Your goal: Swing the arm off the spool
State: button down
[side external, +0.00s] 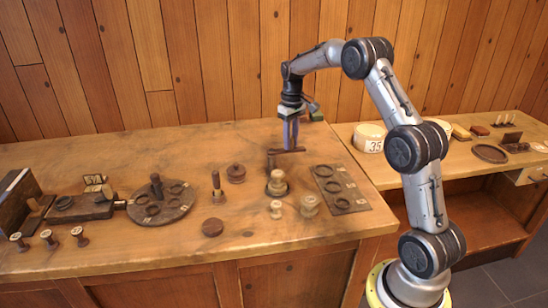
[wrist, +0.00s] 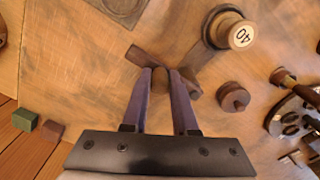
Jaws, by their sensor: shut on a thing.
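The dark brown wooden arm (side external: 287,151) is a bar raised above the bench beside an upright post (side external: 270,161). It also shows in the wrist view (wrist: 143,57), running slantwise past my fingertips.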

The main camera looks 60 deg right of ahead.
jog(key=c, duration=0.7)
grip_release()
jog(key=shift+r, duration=3.55)
grip_shut()
jog(key=shift+r, duration=1.95)
